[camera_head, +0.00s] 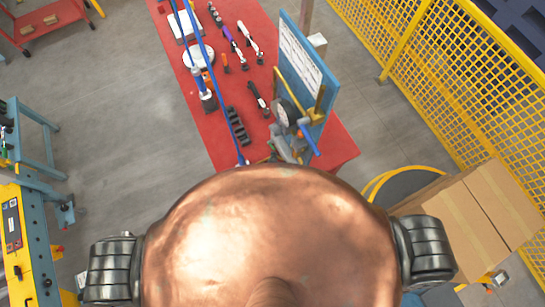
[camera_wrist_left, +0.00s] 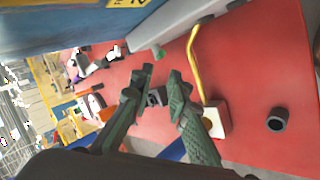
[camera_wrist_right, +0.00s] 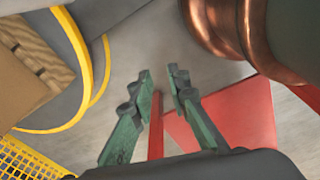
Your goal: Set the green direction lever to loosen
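My left gripper (camera_wrist_left: 161,72) is open in the left wrist view, with green-grey fingers over the red table and a gap between the tips. A small green piece (camera_wrist_left: 158,52) shows just beyond the tips, near the blue panel edge; I cannot tell for sure that it is the direction lever. Nothing is held. In the head view the left gripper (camera_head: 288,148) shows as grey parts in front of the blue panel, partly hidden by my copper body. My right gripper (camera_wrist_right: 160,73) is open and empty near the red table's edge. It is not made out in the head view.
The red table (camera_head: 335,150) holds the upright blue panel (camera_head: 290,32), a gauge (camera_head: 287,112), a yellow bent bar (camera_wrist_left: 194,62) and several tools. Cardboard boxes (camera_head: 485,215) and a yellow mesh fence (camera_head: 450,70) stand at the right.

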